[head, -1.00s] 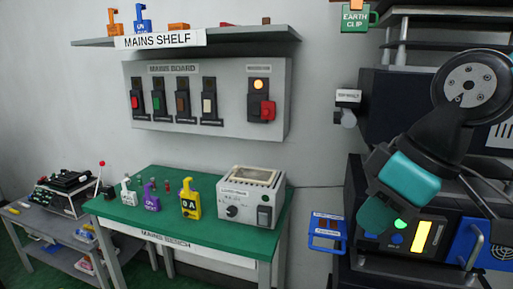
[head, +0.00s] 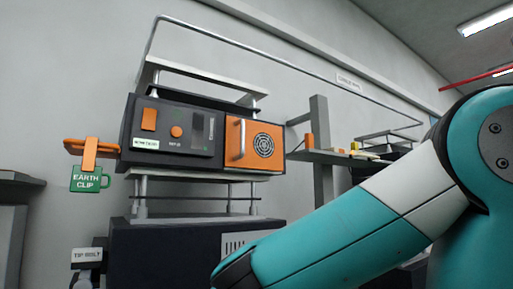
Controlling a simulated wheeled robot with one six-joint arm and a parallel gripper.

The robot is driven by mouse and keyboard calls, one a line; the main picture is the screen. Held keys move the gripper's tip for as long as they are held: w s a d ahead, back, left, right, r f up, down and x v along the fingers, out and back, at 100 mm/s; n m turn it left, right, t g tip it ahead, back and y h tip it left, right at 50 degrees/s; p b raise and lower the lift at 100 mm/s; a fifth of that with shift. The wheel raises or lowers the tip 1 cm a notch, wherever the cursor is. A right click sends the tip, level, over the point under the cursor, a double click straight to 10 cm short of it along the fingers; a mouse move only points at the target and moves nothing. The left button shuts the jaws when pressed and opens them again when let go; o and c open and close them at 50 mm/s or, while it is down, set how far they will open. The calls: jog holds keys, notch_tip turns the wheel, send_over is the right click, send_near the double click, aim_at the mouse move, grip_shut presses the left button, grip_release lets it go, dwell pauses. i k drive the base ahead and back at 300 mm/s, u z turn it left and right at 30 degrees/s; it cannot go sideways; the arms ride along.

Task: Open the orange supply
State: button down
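The orange supply (head: 170,155) is a dark box with an orange panel (head: 262,150) on the right of its front. The panel carries a vertical metal handle (head: 239,139) and a round dark vent. It looks shut, flush with the front. Left of it are an orange switch (head: 149,119), an orange round knob (head: 176,131) and a grey slot. The box stands on a raised rack shelf, above the middle of the head view. My teal and white arm crosses the lower right. My gripper is outside the head view.
A green earth clip tag (head: 87,179) hangs from an orange piece (head: 90,150) left of the box. A metal rail (head: 270,60) runs above. A darker unit (head: 170,245) sits below. A side shelf (head: 335,157) with small items stands to the right.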

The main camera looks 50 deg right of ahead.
aim_at(248, 143)
jog(key=z, duration=2.5)
jog(key=k, duration=0.65)
jog(key=u, duration=0.95)
jog(key=i, duration=0.45)
jog(key=z, duration=0.2)
